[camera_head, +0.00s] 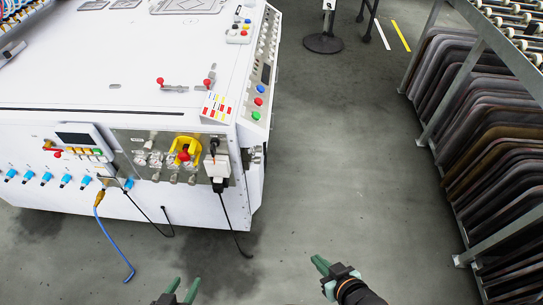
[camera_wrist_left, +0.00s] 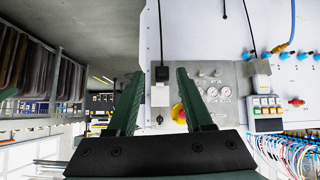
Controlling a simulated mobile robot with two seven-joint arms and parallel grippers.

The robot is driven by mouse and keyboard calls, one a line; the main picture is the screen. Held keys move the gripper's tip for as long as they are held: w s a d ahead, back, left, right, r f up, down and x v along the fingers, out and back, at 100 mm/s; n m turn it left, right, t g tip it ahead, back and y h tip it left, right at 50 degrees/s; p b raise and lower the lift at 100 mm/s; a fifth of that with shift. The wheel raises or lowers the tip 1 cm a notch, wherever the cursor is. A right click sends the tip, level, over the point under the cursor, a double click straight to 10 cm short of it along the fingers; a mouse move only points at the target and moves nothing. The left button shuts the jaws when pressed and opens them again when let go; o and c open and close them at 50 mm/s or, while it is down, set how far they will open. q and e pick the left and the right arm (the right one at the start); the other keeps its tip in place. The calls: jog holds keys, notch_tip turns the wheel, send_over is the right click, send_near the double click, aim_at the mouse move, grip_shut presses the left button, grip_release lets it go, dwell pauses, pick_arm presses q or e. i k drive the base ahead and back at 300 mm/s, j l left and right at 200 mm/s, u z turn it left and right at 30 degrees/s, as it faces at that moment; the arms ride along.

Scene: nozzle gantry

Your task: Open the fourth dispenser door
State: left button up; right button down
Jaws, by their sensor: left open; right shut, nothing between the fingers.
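No dispenser door can be made out for certain in either view. A white machine cabinet (camera_head: 60,205) stands at the left in the head view; its front panel also shows in the left wrist view (camera_wrist_left: 205,30), upside down. My left gripper (camera_head: 180,288) is at the bottom edge of the head view, in front of and apart from the cabinet. It is open and empty, and its two green fingers (camera_wrist_left: 158,74) show spread in the left wrist view. My right gripper (camera_head: 319,264) is to the right over bare floor, shut and empty.
The cabinet front carries a yellow and red switch (camera_head: 184,151), gauges, a small control box (camera_head: 81,140) and hanging cables (camera_head: 113,240). A rack of dark curved panels (camera_head: 490,140) stands at the right. The floor (camera_head: 345,190) between is clear.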

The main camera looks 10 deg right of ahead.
aim_at(255, 178)
jog(key=l, duration=0.35)
jog(key=k+l, duration=0.1)
jog(key=l, duration=0.25)
jog(key=u, duration=0.8)
jog(key=i+l+u, duration=0.15)
jog(key=l+u, duration=1.15)
jog(key=l, duration=0.4)
jog(key=l+u, duration=0.1)
jog(key=l, duration=0.5)
jog(key=k+l, duration=0.15)
jog(key=l, duration=0.45)
jog(key=k+l+u, duration=0.15)
jog(key=l, duration=0.5)
jog(key=i, duration=0.05)
